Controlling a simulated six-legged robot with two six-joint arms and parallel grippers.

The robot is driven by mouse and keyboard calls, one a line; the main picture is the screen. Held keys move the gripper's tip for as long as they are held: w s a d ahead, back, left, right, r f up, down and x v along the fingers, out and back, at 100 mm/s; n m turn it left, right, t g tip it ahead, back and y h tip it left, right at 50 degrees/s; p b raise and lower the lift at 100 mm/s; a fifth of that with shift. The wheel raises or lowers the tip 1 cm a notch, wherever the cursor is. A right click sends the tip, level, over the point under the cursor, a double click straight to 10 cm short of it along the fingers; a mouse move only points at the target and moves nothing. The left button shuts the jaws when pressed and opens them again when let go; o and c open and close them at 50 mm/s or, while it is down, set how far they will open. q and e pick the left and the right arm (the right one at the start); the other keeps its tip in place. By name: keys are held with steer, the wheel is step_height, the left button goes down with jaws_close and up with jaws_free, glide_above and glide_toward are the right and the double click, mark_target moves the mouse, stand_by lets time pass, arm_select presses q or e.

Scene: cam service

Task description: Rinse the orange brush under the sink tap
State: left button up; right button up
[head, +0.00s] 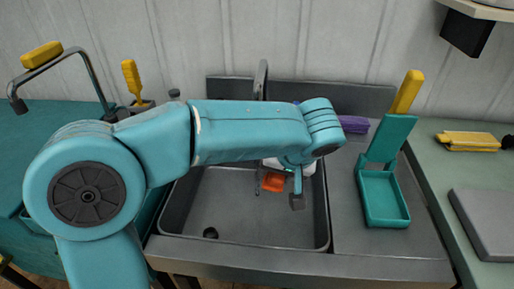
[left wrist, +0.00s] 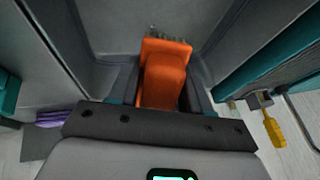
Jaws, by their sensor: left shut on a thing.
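The orange brush (head: 273,181) shows in the head view inside the sink basin (head: 240,215), toward its back right. My left gripper (head: 279,190) is shut on it and holds it over the basin. In the left wrist view the brush (left wrist: 165,72) sits between the two fingers, with its bristles at the far end. The sink tap (head: 261,80) stands at the back of the sink; its lower part is hidden behind my left arm. I cannot see any water. My right gripper is not in view.
A teal holder (head: 383,200) with a yellow-handled tool (head: 408,92) stands right of the basin. A purple object (head: 354,125) lies behind my gripper. A yellow brush (head: 468,141) and a grey slab (head: 488,220) lie on the right counter.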

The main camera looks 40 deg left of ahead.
mark_target(284, 177)
arm_select(q)
steer(key=d+r, duration=0.1)
steer(key=s+d+r+p, duration=0.1)
steer(key=s+d+r, duration=0.1)
steer(key=shift+d+r+p, duration=0.25)
steer(key=shift+d+p, duration=0.1)
steer(key=shift+d, duration=0.05)
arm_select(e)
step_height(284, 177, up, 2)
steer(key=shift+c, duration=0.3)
